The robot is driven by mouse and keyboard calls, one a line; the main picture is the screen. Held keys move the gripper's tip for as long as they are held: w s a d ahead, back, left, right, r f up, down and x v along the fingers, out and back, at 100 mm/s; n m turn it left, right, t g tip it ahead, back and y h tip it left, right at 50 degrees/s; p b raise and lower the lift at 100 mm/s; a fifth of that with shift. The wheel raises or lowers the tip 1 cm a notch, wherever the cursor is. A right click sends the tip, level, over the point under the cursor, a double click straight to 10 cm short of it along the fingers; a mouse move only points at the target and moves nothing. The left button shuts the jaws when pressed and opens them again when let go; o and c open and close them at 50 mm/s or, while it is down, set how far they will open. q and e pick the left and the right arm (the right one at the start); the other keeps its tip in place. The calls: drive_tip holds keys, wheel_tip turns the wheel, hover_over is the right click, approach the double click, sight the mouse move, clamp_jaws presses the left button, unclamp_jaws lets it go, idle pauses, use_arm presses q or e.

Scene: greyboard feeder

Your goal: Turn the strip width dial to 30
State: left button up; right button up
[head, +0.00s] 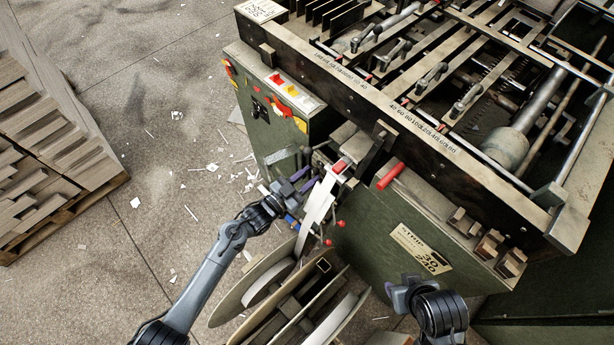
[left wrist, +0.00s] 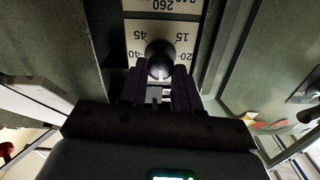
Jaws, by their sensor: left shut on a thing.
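The strip width dial has a dark round knob (left wrist: 160,58) on a pale scale plate (left wrist: 188,28) in the left wrist view. The numbers 45 and 40 show left of the knob and 15 and 20 right of it, upside down. The scale below the knob is hidden by my fingers, and I cannot read the pointer. My left gripper (left wrist: 160,82) is shut on the knob, one finger on each side. In the head view my left gripper (head: 291,189) is at the machine's front, where the dial is hidden. My right gripper (head: 397,289) is by the lower front panel, its jaw gap unclear.
The green machine (head: 365,225) carries a "STRIP 30 240" label (head: 420,248). White strip reels (head: 300,300) stand below my left gripper. A board-stacked pallet (head: 60,205) stands left, with scrap-strewn floor between.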

use_arm(q)
drive_tip(key=shift+m, duration=0.5)
drive_tip(key=o, duration=1.1)
drive_tip(key=shift+c, duration=0.2)
drive_tip(key=shift+s, duration=0.1)
drive_tip(key=p+v, duration=0.3)
drive_tip(key=v, duration=0.7)
drive_tip(key=shift+s+a, duration=0.2)
drive_tip(key=shift+a, duration=0.05)
drive_tip(key=shift+r, duration=0.1)
